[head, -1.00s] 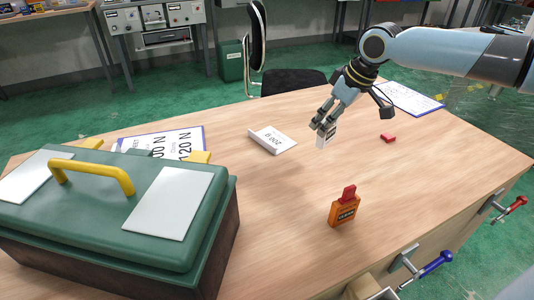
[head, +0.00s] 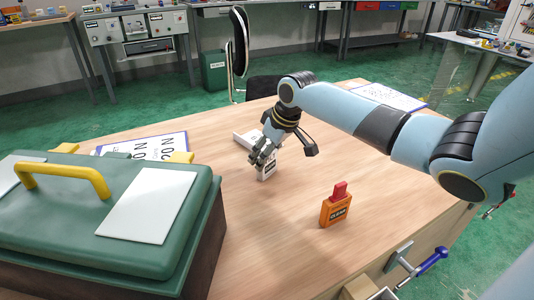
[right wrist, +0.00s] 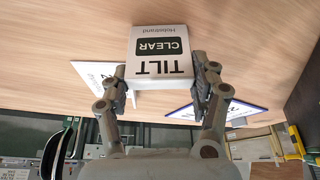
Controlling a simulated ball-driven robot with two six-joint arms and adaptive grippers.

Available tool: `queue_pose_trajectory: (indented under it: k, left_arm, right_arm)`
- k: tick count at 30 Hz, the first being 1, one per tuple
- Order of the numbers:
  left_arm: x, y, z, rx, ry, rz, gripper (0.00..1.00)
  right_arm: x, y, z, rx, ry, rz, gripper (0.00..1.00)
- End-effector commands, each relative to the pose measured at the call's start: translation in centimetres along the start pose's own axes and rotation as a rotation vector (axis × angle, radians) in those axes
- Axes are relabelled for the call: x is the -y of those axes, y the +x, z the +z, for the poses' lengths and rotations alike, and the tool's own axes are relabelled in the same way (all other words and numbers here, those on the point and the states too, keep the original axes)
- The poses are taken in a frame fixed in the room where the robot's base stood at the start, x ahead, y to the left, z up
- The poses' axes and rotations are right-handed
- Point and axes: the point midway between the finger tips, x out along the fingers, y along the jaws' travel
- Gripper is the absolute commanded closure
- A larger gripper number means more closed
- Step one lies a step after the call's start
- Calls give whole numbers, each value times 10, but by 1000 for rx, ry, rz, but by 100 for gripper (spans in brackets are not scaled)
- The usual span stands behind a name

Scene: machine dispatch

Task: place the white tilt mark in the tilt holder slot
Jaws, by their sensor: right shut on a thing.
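The white tilt mark (right wrist: 160,52) is a small white block with a black label reading TILT CLEAR in the right wrist view. My right gripper (right wrist: 160,85) is shut on it, one finger on each side. A white folded piece (head: 247,138) stands just behind the gripper, partly hidden. I cannot make out a tilt holder slot for certain. My left gripper is not in view.
An orange block with a red top (head: 336,207) stands right of the gripper. A green toolbox (head: 60,225) with a yellow handle fills the left. A blue-edged sheet (head: 165,147) lies behind it, and a clipboard (head: 390,96) lies at the back.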

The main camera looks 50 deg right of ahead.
Motion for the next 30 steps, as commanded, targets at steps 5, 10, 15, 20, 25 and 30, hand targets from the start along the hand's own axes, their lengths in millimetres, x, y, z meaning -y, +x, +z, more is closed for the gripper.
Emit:
queue_pose_trajectory:
  k: [5, 10, 15, 20, 25, 30]
  left_arm:
    - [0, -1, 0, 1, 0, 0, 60]
    - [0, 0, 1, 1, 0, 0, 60]
    - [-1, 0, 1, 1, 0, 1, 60]
    - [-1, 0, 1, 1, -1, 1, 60]
    - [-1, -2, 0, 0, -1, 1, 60]
    - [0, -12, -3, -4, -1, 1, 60]
  right_arm:
    - [0, -1, -1, -2, 0, 1, 68]
    - [-1, 1, 0, -1, 0, 1, 33]
    - [-1, 1, 0, -1, 0, 1, 14]
    - [-1, 1, 0, -1, 0, 1, 14]
    - [-1, -6, -1, -1, -1, 2, 14]
    - [-2, -36, -2, -2, -3, 5, 14]
